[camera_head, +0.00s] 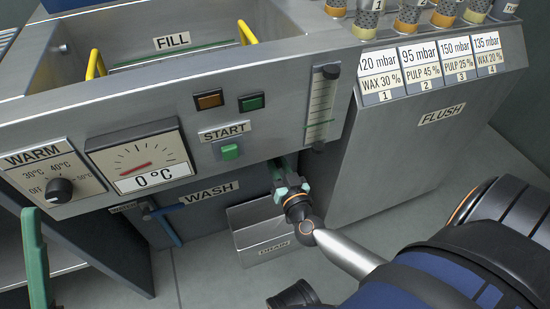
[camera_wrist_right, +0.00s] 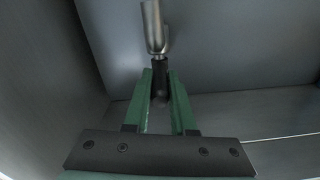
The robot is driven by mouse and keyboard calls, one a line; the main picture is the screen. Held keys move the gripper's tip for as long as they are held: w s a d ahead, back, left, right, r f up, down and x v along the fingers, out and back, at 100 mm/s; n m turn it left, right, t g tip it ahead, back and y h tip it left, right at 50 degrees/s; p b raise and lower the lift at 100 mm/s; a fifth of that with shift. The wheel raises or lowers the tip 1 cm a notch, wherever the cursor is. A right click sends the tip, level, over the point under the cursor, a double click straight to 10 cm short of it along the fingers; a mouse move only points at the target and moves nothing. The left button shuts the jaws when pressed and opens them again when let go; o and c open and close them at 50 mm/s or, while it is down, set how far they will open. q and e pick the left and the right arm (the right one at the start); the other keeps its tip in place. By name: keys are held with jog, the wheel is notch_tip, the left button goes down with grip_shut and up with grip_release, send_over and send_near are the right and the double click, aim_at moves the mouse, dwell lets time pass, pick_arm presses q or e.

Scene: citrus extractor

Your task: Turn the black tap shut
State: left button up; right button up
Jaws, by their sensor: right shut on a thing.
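The black tap (camera_wrist_right: 160,82) shows in the right wrist view as a dark handle below a bright metal spout or stem (camera_wrist_right: 154,28). My right gripper (camera_wrist_right: 160,100) has its green fingers on either side of the black handle and is shut on it. In the head view my right gripper (camera_head: 286,180) reaches under the front panel, below the START button, and hides most of the tap. A green upright bar (camera_head: 36,262) at the lower left looks like one finger of my left gripper; its other finger is not visible.
A grey box marked DRAIN (camera_head: 262,235) stands below my right gripper. A blue pipe (camera_head: 172,224) and the WASH label (camera_head: 208,192) are to its left. The FLUSH cabinet (camera_head: 420,140) stands close on the right. The front panel (camera_head: 250,95) overhangs above.

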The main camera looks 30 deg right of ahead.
grip_shut()
dwell(0.9)
